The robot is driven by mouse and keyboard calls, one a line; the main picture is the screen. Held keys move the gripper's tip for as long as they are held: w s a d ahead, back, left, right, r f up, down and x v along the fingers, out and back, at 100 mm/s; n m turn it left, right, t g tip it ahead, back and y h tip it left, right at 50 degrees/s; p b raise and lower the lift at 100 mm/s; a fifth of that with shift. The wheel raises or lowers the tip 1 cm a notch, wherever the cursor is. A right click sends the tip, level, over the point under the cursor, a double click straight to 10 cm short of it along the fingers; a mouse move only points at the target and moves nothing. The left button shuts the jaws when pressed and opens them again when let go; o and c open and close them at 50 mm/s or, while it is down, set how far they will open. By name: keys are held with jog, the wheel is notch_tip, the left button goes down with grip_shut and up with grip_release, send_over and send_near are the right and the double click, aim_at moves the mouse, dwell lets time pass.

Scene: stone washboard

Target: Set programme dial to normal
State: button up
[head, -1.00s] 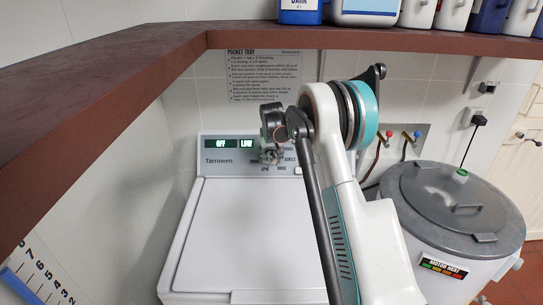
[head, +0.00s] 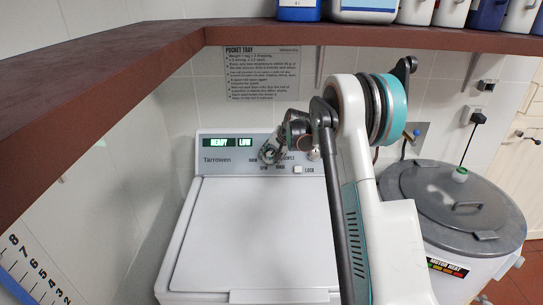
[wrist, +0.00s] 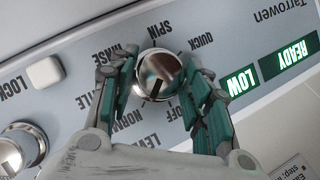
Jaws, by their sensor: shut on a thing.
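The programme dial (wrist: 160,72) is a round chrome knob with a dark pointer line on the washer's panel. My gripper (wrist: 159,66) is shut on it, with one green-padded finger at each side in the wrist view. The pointer line is aimed downward, between the NORMAL (wrist: 126,118) and OFF (wrist: 185,112) labels; I cannot tell exactly which. The display (wrist: 268,72) reads READY and LOW, and it also shows in the head view (head: 230,142). In the head view my gripper (head: 269,152) is at the panel and hides most of the dial.
A second chrome knob (wrist: 15,152) and the white LOCK button (wrist: 45,72) sit beside the dial. The brown shelf (head: 400,40) overhangs the back and left. A grey-lidded tub (head: 450,205) stands right of the white washer (head: 250,235). The washer's lid top is clear.

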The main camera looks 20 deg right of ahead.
dwell(0.4)
jog(key=o, duration=1)
jog(key=shift+o, duration=0.2)
jog(key=v, duration=1.2)
jog(key=shift+s, duration=0.15)
